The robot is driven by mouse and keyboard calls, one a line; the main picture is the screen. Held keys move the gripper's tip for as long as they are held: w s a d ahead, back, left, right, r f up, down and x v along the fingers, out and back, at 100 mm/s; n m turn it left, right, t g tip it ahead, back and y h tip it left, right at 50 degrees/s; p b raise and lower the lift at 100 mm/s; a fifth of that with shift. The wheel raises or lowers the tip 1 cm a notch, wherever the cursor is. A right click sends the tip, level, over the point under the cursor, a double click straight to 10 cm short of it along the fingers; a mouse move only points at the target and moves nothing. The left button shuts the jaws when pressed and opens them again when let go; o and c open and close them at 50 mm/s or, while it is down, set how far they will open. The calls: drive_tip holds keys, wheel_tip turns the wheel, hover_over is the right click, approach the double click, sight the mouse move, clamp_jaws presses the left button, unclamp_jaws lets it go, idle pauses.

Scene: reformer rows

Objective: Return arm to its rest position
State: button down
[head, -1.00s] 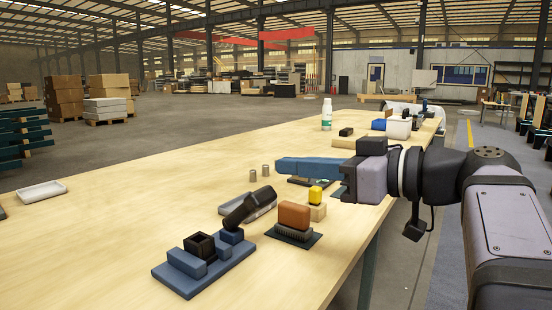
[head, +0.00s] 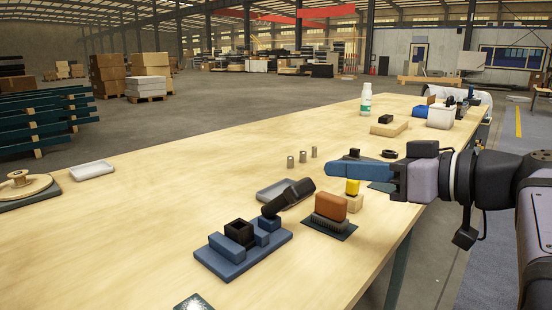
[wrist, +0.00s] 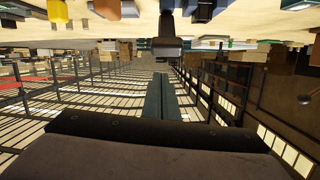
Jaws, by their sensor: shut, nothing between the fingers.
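My gripper (head: 328,169) is held out to the left over the right part of the wooden table (head: 130,225), with its long blue fingers level. The fingers are together with nothing between them. In the wrist view the shut fingers (wrist: 164,100) point away from the camera, and the scene appears upside down. In the head view the gripper lies just behind the yellow block (head: 352,187) on its wooden base. I cannot tell its exact height above the table.
Near the gripper are a brown block on a brush (head: 331,207), a blue fixture (head: 240,262) with a black cup, a dark cylinder on a grey tray (head: 290,197) and small metal pegs (head: 302,157). A white bottle (head: 366,99) stands farther back. The table's left half is mostly clear.

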wheel_tip(320, 180, down, 6)
drive_tip(key=s+a+m+g+h+p, duration=0.2)
drive_tip(key=m+g+h+p, duration=0.4)
drive_tip(key=p, duration=1.5)
drive_tip(key=s+d+r+g+h+p, duration=0.1)
drive_tip(key=s+g+h+p, duration=0.1)
drive_tip(key=s+p, duration=0.5)
drive_tip(key=s+d+r+m+g+h+p, duration=0.1)
drive_tip(key=s+p, duration=0.5)
drive_tip(key=p, duration=1)
drive_tip(key=shift+s+d+r+g+h, duration=0.4)
drive_tip(key=shift+r+g+h, duration=0.2)
drive_tip(key=shift+g+h, duration=0.4)
